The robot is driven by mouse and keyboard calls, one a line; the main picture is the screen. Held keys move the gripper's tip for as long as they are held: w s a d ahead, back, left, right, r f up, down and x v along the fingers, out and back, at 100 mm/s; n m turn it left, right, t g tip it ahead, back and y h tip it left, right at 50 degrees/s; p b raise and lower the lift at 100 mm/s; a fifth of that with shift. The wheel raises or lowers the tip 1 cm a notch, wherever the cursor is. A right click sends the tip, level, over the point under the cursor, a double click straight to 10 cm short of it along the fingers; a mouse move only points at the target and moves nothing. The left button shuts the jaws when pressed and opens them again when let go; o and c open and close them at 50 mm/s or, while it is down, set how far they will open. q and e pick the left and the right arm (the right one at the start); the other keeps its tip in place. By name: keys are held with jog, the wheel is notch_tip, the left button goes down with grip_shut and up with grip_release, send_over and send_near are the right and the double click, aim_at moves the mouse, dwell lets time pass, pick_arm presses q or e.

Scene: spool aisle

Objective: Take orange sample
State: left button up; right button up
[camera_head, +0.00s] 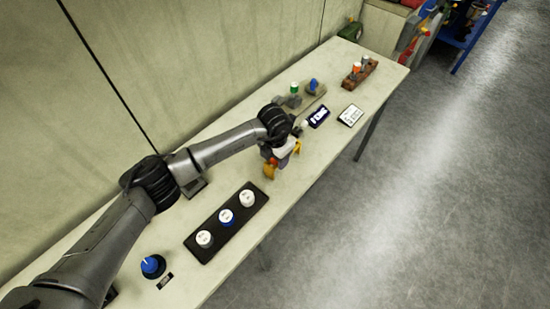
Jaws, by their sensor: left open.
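A small orange-and-white piece (356,67), which looks like the orange sample, stands in a brown rack (369,72) near the far end of the long pale table. My left arm reaches in from the lower left over the table. My left gripper (283,159) hangs near the table's front edge, about mid-length. Its orange-yellow fingertips are apart and I see nothing held between them. It is well short of the brown rack and apart from it. My right gripper is out of view.
A dark tray (214,245) with three round white-topped pieces lies on the near table (330,150). A blue knob (152,266) is closer still. A wall runs behind.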

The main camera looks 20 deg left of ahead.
pick_arm(q)
jog(key=shift+c, duration=0.4)
jog(key=c, duration=0.9)
